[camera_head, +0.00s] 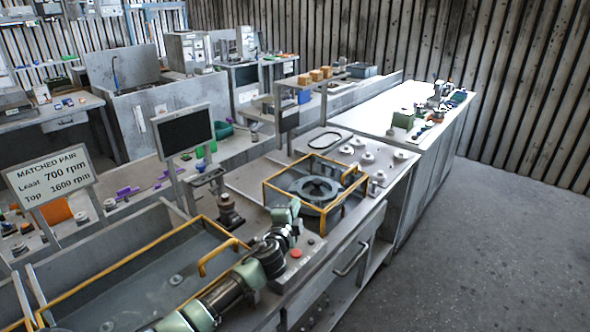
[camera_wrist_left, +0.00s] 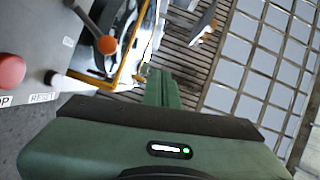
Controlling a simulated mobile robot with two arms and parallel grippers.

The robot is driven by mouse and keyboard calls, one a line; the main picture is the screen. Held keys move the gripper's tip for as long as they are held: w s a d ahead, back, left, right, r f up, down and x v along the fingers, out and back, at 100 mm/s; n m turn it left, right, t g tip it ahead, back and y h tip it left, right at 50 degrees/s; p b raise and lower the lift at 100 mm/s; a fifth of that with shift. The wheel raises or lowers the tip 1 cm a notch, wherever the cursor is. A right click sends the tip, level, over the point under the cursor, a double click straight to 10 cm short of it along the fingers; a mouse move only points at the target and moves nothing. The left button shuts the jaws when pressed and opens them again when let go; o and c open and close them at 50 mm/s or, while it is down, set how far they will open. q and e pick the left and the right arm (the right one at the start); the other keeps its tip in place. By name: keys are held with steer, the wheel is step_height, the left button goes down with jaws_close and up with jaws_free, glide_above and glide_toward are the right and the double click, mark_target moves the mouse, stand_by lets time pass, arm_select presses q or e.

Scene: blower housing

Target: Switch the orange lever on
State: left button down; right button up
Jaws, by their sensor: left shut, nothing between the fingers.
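The orange lever (camera_wrist_left: 107,44) shows in the left wrist view, upper left, as a grey rod ending in an orange ball, mounted on a grey panel. My left gripper (camera_wrist_left: 160,88) is shut and empty, its green fingers to the right of and below the ball in that picture, apart from it. In the head view my left gripper (camera_head: 293,208) is over the bench beside the yellow-framed blower housing (camera_head: 316,188). I cannot make out the lever in the head view; my arm may hide it. My right gripper is not in view.
A red stop button (camera_head: 296,253) sits near my left arm; it also shows in the wrist view (camera_wrist_left: 11,71), next to a label reading RESET. A yellow-railed tank (camera_head: 170,262) lies left of my arm. A dark screen (camera_head: 184,131) stands behind. The floor (camera_head: 500,235) at right is clear.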

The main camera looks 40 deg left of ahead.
arm_select(q)
step_height(320, 180, up, 14)
steer(key=shift+b, duration=0.3)
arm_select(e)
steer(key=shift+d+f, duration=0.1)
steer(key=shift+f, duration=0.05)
arm_select(q)
steer(key=shift+f, duration=0.2)
